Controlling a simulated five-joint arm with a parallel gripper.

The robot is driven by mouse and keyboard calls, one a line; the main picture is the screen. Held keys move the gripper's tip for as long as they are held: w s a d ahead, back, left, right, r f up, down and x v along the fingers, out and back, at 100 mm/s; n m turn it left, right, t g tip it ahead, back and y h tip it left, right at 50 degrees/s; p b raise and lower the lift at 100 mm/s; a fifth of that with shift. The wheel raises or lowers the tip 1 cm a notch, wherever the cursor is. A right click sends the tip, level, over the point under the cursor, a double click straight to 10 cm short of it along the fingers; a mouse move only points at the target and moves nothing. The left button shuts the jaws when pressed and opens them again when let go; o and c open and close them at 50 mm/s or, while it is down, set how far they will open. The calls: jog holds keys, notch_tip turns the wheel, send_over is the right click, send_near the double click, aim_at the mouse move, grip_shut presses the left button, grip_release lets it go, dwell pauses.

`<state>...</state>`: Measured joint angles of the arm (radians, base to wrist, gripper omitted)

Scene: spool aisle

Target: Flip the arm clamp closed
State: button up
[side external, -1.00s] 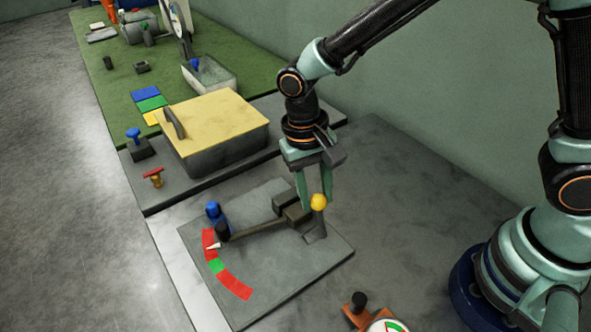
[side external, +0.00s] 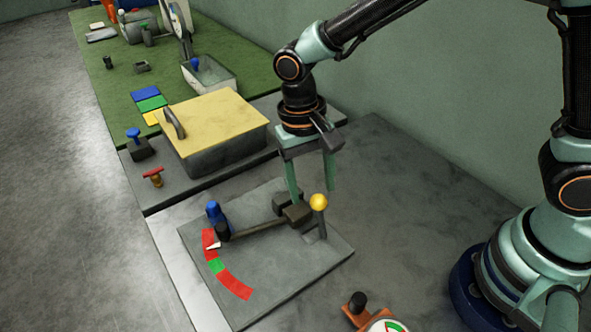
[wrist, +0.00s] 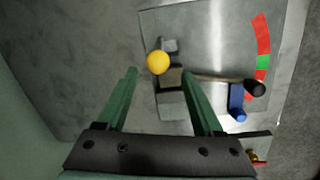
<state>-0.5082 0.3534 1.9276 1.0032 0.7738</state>
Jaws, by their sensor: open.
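The clamp lever has a yellow ball knob (side external: 319,202) on a short grey stem and stands upright at the pivot end of a dark swing arm (side external: 258,228). The yellow ball also shows in the wrist view (wrist: 158,62), between and just past my fingertips. The swing arm has a black knob (side external: 222,231) at its far end, by the red end of a red-and-green scale (side external: 216,266). My gripper (side external: 311,196) is open above the pivot, its green fingers spread and pointing down. In the side view a finger hangs behind the ball; contact cannot be told.
A blue peg (side external: 213,211) stands beside the black knob. The grey plate (side external: 270,285) is clear at the front. A yellow-lidded box (side external: 225,118) with a handle stands behind, and an orange-based gauge (side external: 372,318) sits at the front edge.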

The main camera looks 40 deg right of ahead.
notch_tip(320, 180, up, 10)
jog(key=w, duration=0.1)
jog(key=shift+w+a+f, duration=0.15)
jog(key=shift+a, duration=0.2)
jog(key=shift+d, duration=0.1)
jog(key=s+d+r+n+t, duration=0.1)
jog(key=d+t, duration=0.1)
jog(key=d, duration=0.4)
jog(key=s+d+r+n+t, duration=0.1)
jog(key=s+d+r+t, duration=0.1)
jog(key=d, duration=0.4)
jog(key=s+d+r+n+t, duration=0.1)
jog(key=d+t, duration=0.2)
jog(key=d, duration=0.3)
jog(key=shift+s+d+r+y, duration=0.15)
jog(key=shift+s+r+y, duration=0.1)
jog(key=shift+s+y, duration=0.15)
